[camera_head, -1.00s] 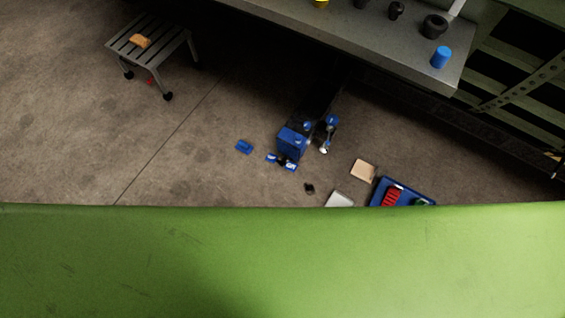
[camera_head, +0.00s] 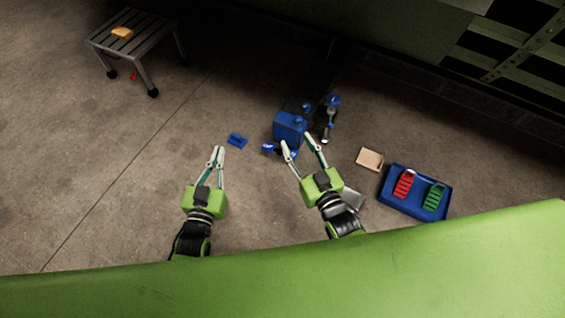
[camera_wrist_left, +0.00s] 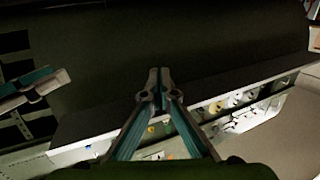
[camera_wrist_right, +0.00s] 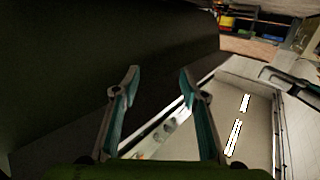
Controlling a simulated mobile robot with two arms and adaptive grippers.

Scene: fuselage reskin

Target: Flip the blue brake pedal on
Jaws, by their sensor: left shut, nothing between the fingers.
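A blue box-like unit (camera_head: 289,127) stands on the floor near the middle of the head view. Small blue flap-like pieces (camera_head: 268,148) show at its near foot; I cannot tell for sure which is the brake pedal. My right gripper (camera_head: 297,140) is open and overlaps the front of the unit in the head view, covering part of its foot. Its fingers are also apart and empty in the right wrist view (camera_wrist_right: 160,75). My left gripper (camera_head: 218,150) is shut and empty, left of the unit and just below a separate small blue piece (camera_head: 237,140). It is also shut in the left wrist view (camera_wrist_left: 160,75).
A blue tray (camera_head: 398,205) with red (camera_head: 404,184) and green (camera_head: 434,197) ribbed pieces lies at the right. A tan block (camera_head: 370,159) lies left of it. A grey step stool (camera_head: 150,45) stands upper left. A green surface (camera_head: 300,285) fills the foreground.

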